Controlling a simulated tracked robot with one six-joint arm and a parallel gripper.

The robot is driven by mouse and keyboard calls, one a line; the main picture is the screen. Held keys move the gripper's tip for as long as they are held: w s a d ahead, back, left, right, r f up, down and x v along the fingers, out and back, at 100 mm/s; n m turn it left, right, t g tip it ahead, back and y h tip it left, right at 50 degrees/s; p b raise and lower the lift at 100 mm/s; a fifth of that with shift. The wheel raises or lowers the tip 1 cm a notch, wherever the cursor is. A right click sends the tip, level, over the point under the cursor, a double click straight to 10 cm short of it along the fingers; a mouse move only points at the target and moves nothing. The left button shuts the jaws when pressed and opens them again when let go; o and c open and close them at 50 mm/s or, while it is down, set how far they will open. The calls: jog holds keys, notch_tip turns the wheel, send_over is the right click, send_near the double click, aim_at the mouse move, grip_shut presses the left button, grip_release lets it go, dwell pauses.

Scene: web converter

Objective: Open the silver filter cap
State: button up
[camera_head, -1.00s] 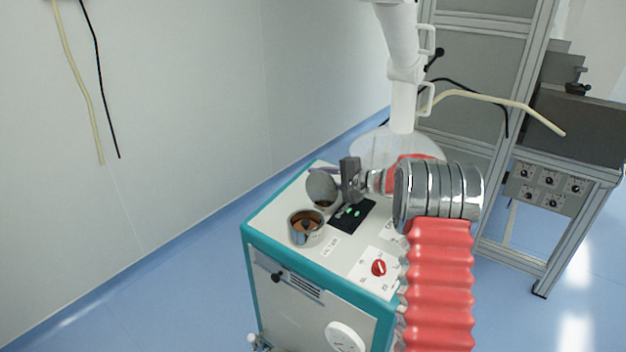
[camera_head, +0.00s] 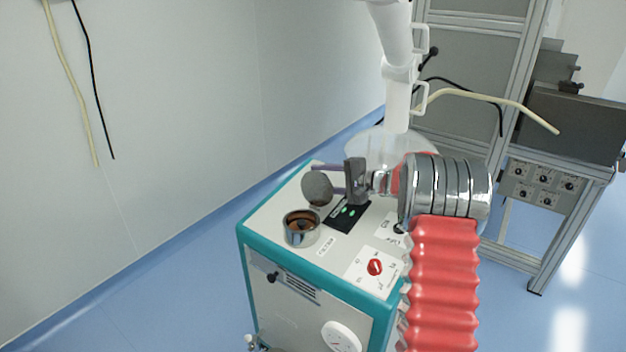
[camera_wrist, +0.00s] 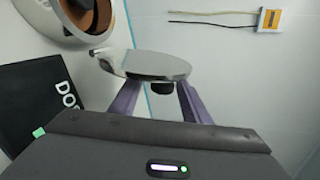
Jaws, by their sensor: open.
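The silver filter cap (camera_head: 316,188) is a round grey disc standing tilted up beside the filter cup (camera_head: 302,230), clear of its mouth. The cup is open, with a brown inside. My gripper (camera_head: 331,178) is just right of the cap, its purple fingers pointing left at it. In the wrist view the cap (camera_wrist: 155,65) lies ahead of the spread fingers (camera_wrist: 158,90), with a dark knob (camera_wrist: 162,88) between them. The cap hides the fingertips in part; I cannot tell if they touch it. Part of the cup (camera_wrist: 85,22) shows at top left.
The white and teal machine top (camera_head: 273,215) carries a black display panel (camera_head: 347,216) under my gripper and a red knob (camera_head: 375,267) at the front right. A grey wall is behind. A metal frame with a control box (camera_head: 545,183) stands at the right.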

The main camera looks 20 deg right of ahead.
jog(key=v, duration=1)
jog(key=shift+s, duration=0.35)
jog(key=shift+w+d, duration=0.1)
